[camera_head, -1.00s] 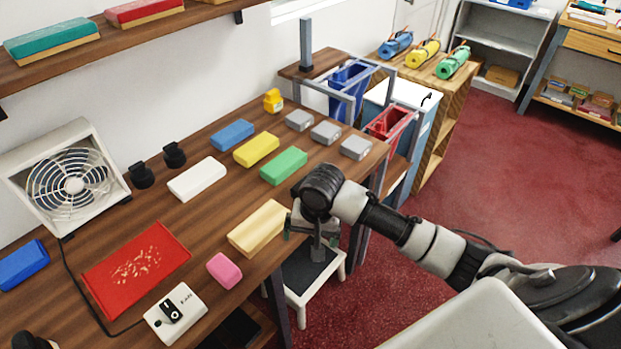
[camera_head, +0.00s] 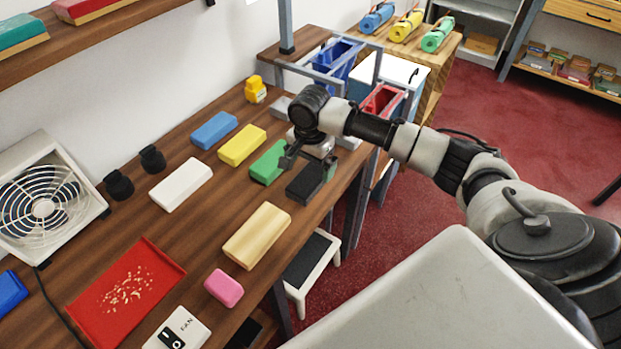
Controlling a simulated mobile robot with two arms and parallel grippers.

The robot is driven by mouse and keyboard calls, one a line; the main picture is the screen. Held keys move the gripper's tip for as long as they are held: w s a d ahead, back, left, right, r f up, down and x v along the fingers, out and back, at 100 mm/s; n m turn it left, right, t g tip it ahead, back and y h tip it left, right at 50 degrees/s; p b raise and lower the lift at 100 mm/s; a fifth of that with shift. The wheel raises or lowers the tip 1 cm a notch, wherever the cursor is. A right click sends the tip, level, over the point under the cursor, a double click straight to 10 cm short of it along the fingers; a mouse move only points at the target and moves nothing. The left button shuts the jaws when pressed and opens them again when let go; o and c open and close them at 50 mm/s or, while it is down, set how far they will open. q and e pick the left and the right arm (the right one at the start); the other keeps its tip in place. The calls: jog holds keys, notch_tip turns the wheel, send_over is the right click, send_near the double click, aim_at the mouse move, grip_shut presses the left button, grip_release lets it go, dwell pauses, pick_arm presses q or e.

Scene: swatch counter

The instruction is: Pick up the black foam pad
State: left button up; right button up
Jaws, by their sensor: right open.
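The black foam pad (camera_head: 305,184) lies on the wooden counter near its front edge, between the green block and the light wooden block. My right gripper (camera_head: 309,163) points down at the pad's far end, its fingers apart with nothing seen between them. It partly covers that end of the pad. I cannot tell whether the fingers touch the pad. My left gripper is not in view.
A green block (camera_head: 268,162) sits close left of my right gripper, and grey blocks (camera_head: 280,105) stand behind it, partly hidden. A light wooden block (camera_head: 257,235) lies nearer. A red tray (camera_head: 170,268) and fan (camera_head: 45,200) are at the left.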

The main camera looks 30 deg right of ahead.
aim_at(311, 176)
jog(key=f, duration=0.5)
jog(key=shift+w+d+f+p, duration=0.25)
jog(key=shift+w+f+p, duration=0.05)
jog(key=shift+w+p, duration=0.05)
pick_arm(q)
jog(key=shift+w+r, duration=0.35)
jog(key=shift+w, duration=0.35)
pick_arm(e)
jog(key=c, duration=1)
jog(key=shift+r, duration=0.15)
